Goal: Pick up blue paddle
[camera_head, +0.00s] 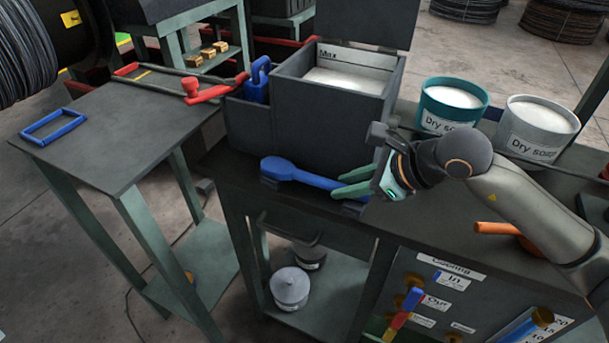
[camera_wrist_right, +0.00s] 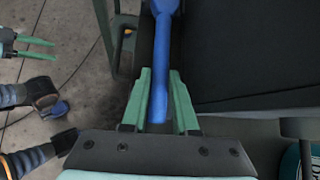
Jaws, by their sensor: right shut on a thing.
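The blue paddle (camera_head: 290,172) lies along the front of the dark workbench, before the grey soap box, its wide end to the left and seemingly on small dark rests. My right gripper (camera_head: 346,183) reaches in from the right and is shut on the paddle's handle. In the right wrist view the green fingers (camera_wrist_right: 160,95) sit on either side of the blue handle (camera_wrist_right: 160,70); the paddle's far end is cut off by the top edge. My left gripper (camera_wrist_right: 38,47) shows at the left of that view, its green fingers apart and empty; it is outside the head view.
The grey box (camera_head: 300,118) with white powder stands behind the paddle. A teal tub (camera_head: 440,123) and a white tub (camera_head: 520,140) stand right of it. An orange-handled thing (camera_head: 495,228) lies near the right arm. The side table (camera_head: 110,150) is mostly clear.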

